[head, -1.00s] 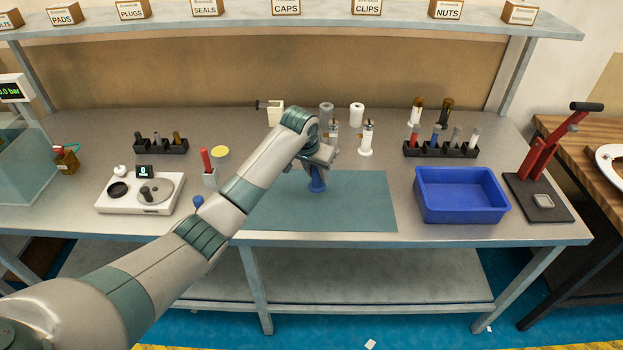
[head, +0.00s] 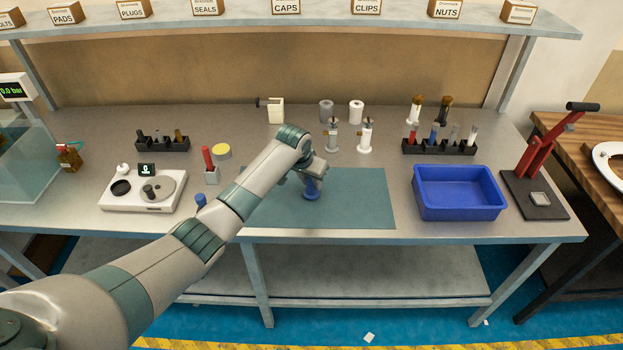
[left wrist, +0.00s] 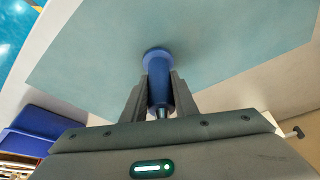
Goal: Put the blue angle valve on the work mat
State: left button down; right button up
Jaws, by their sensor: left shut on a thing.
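The blue angle valve (head: 311,190) is at the teal work mat (head: 355,205), left of the mat's middle, with its wide blue end down. My left gripper (head: 312,176) is shut on its upper part. In the left wrist view the blue valve (left wrist: 158,80) sits between the two dark fingers (left wrist: 158,98), its wide end toward the mat (left wrist: 215,45). Whether that end touches the mat is hard to tell. My right gripper is not in view.
A blue bin (head: 460,193) stands right of the mat. A scale (head: 143,190) and a red-handled tool (head: 209,164) stand to the left. A red press (head: 545,165) is at the far right. The mat's right half is clear.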

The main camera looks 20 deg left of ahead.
pick_arm(q)
jog(key=shift+f, duration=0.1)
jog(key=c, duration=1.4)
grip_release()
jog(key=shift+r, duration=0.2)
jog(key=shift+s+r, duration=0.25)
jog(key=shift+r, duration=0.3)
jog(key=b+v, duration=0.2)
jog(key=v, duration=0.8)
jog(key=shift+r+b, duration=0.3)
jog(key=shift+b, duration=0.05)
jog(key=shift+s, duration=0.15)
